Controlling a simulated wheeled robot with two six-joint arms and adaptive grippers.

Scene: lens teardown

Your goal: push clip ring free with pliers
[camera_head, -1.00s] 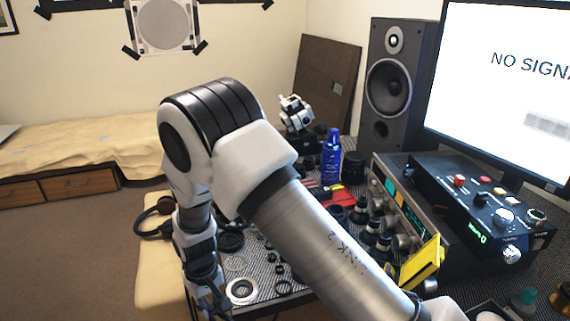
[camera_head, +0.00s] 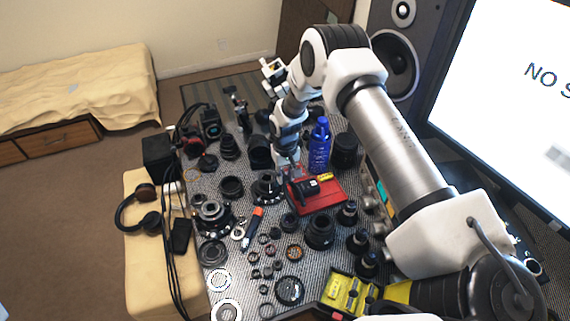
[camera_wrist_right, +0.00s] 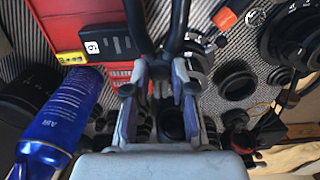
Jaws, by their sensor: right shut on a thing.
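My right gripper (camera_head: 288,170) is over the mat, beside the red case, at the far middle of the head view. In the right wrist view the right gripper (camera_wrist_right: 165,88) is shut on a dark two-handled tool, which looks like the pliers (camera_wrist_right: 180,28). Its handles spread away from the fingers, and its tips are hidden. A black lens part (camera_head: 267,188) lies just left of the gripper in the head view. I cannot single out the clip ring among the small rings. My left gripper is not in view.
The red case (camera_head: 318,200) carries a black and yellow item. A blue air can (camera_head: 319,148) stands close to the right of the gripper. Lens barrels and loose rings crowd the patterned mat (camera_head: 232,268). A speaker (camera_head: 403,52) and monitor (camera_head: 510,70) stand at right.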

